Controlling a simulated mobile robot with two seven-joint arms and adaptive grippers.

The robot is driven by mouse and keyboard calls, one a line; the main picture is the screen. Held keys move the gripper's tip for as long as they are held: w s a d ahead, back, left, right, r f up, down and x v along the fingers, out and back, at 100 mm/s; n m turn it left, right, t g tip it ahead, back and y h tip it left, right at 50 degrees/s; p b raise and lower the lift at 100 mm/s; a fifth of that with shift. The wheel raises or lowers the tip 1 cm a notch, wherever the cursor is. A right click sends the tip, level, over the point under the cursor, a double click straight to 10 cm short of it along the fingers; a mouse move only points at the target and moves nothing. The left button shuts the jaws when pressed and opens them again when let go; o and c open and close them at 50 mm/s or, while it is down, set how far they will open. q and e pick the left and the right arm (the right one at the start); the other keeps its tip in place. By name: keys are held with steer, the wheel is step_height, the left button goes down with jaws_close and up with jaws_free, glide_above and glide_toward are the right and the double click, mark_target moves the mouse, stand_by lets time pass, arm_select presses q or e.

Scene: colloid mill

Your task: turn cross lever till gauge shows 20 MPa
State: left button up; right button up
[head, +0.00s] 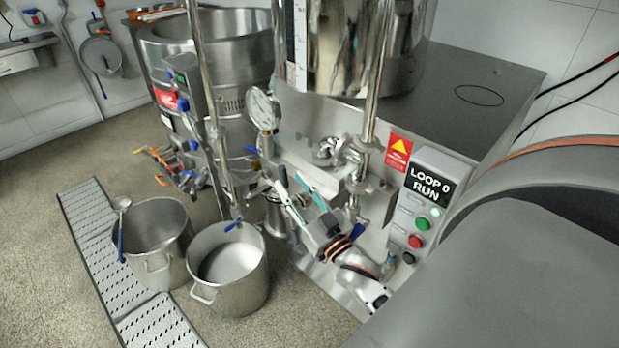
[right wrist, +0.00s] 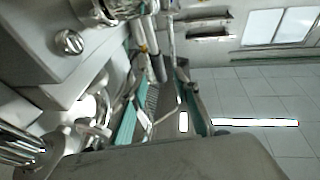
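The round pressure gauge (head: 263,108) stands on a stem left of the large steel vessel in the head view. Its needle is too small to read. A shiny steel fitting with short arms (head: 340,152) sits right of the gauge and may be the cross lever; I cannot tell for sure. My right gripper (head: 290,184) is below and left of this fitting, pointing up and left. Its two teal-lined fingers are apart, with nothing visible held between them. In the right wrist view a teal finger pad (right wrist: 126,125) shows beside shiny steel parts. My left gripper is out of view.
A control box reading "LOOP 0 RUN" (head: 431,190) with green and red buttons stands right of the right gripper. Two open steel pots (head: 229,265) stand on the floor at lower left by a perforated drain grate (head: 88,212). Vertical steel posts and blue-handled valves crowd the machine.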

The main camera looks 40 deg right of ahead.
steer(key=s, duration=0.8)
steer(key=shift+s+a, duration=0.2)
steer(key=shift+a, duration=0.25)
steer(key=s+a+f+n+g+y, duration=0.1)
steer(key=s+a+f+g, duration=0.2)
steer(key=a+f, duration=0.2)
steer(key=s+a+f+n+g+y, duration=0.2)
steer(key=s+a+f+g, duration=0.1)
steer(key=f, duration=0.9)
steer(key=s+a+f+n+g+y, duration=0.1)
steer(key=s+a+f+n+g, duration=0.1)
steer(key=a+f, duration=0.6)
steer(key=shift+s+f+g+y+p, duration=0.45)
steer(key=shift+s+f+g, duration=0.35)
steer(key=shift+g, duration=0.4)
steer(key=shift+s+d+r, duration=0.1)
steer(key=shift+d+r, duration=0.05)
